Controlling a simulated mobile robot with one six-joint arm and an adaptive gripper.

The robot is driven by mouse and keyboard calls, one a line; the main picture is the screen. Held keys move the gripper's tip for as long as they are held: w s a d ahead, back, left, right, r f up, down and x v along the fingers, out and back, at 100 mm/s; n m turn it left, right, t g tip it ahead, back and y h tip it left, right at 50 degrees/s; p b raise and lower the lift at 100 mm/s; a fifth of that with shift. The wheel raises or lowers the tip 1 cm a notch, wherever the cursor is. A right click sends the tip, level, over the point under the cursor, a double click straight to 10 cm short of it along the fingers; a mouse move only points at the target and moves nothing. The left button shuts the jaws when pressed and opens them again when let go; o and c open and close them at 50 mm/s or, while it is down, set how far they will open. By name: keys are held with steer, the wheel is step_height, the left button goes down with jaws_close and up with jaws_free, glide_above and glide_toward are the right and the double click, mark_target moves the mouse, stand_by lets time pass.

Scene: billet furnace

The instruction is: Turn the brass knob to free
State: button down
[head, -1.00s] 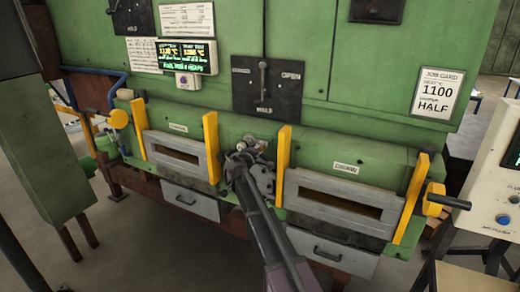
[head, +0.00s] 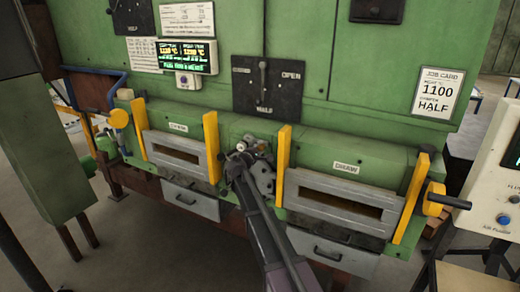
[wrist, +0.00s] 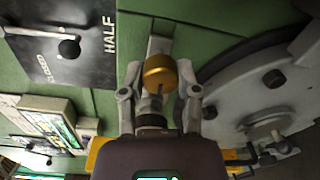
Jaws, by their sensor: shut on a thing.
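The brass knob (wrist: 158,72) sits between my gripper's two fingers in the wrist view, on a grey mount on the green furnace front. My gripper (wrist: 160,92) is shut on the knob, one finger at each side. In the head view my gripper (head: 243,163) reaches the furnace front between the two low doors. It hides most of the knob there, and I cannot read the knob's setting.
The left furnace door (head: 178,150) and right furnace door (head: 335,199) flank my gripper, with yellow uprights close by. A black lever plate (head: 268,91) is above; it also shows in the wrist view (wrist: 60,45). A large grey round part (wrist: 250,95) lies close on the right.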

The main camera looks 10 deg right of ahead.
steer(key=shift+c, duration=1.7)
jaws_free()
steer(key=shift+m, duration=0.4)
